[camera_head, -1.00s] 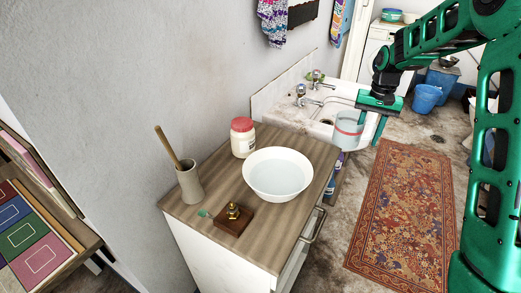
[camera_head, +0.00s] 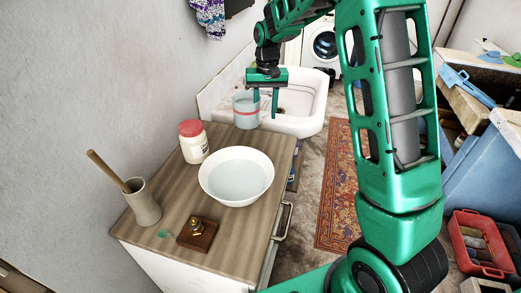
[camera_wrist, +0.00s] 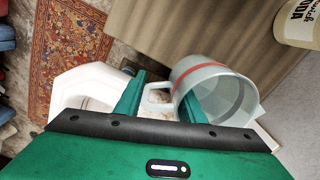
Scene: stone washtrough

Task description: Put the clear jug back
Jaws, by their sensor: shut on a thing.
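In the wrist view the fingers (camera_wrist: 160,98) stand either side of the jug's handle, and the clear jug (camera_wrist: 225,88) opens toward the camera. I cannot tell whether its base touches the counter or hangs above its edge.
On the counter stand a white bowl of water (camera_head: 237,178), a red-lidded jar (camera_head: 194,145), a beige pot with a wooden stick (camera_head: 143,206) and a small wooden block with brass (camera_head: 197,235). The white sink (camera_head: 308,120) lies beyond.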

